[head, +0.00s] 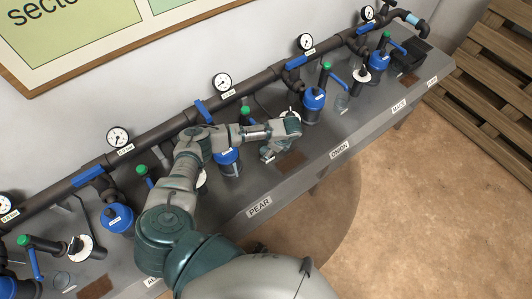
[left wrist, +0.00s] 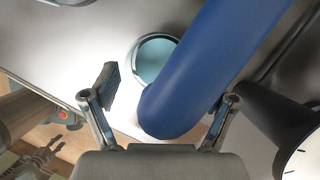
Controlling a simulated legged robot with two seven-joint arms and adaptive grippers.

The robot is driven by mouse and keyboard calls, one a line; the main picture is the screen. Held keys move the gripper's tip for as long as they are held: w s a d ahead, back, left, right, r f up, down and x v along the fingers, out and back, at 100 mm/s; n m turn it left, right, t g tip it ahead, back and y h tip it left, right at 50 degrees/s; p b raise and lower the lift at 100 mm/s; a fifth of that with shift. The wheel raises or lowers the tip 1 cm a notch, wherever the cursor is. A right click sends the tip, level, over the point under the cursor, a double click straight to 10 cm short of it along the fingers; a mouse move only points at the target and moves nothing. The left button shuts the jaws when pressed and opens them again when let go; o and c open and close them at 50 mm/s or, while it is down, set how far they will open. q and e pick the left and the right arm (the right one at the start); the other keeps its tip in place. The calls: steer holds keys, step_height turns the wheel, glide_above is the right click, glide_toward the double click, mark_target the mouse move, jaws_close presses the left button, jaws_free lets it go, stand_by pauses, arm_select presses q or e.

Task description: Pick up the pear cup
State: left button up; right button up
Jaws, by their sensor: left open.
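A round cup (left wrist: 155,60) with a pale rim and a teal inside shows in the left wrist view, beyond my fingertips. A thick blue lever (left wrist: 215,65) partly covers it and crosses in front of the space between the fingers. My left gripper (left wrist: 160,108) is open and empty, with its fingers spread to either side of the lever's end. In the head view my left gripper (head: 270,155) is above the bench near the PEAR label (head: 259,206). The cup there is hidden by my gripper or too small to tell. A small jaw-like shape (left wrist: 38,160) at lower left may be my right gripper.
The grey bench (head: 318,172) carries several blue valves with levers, such as one beside the ONION label (head: 314,100). A clear cup (head: 341,103) stands by it. A dark pipe with gauges (head: 222,83) runs behind. A white-faced dial (left wrist: 302,150) is close at right.

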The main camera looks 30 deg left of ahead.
arm_select(q)
steer(key=shift+a+f, duration=0.15)
steer(key=shift+f, duration=0.2)
steer(key=c, duration=1.1)
steer(key=shift+r, duration=0.2)
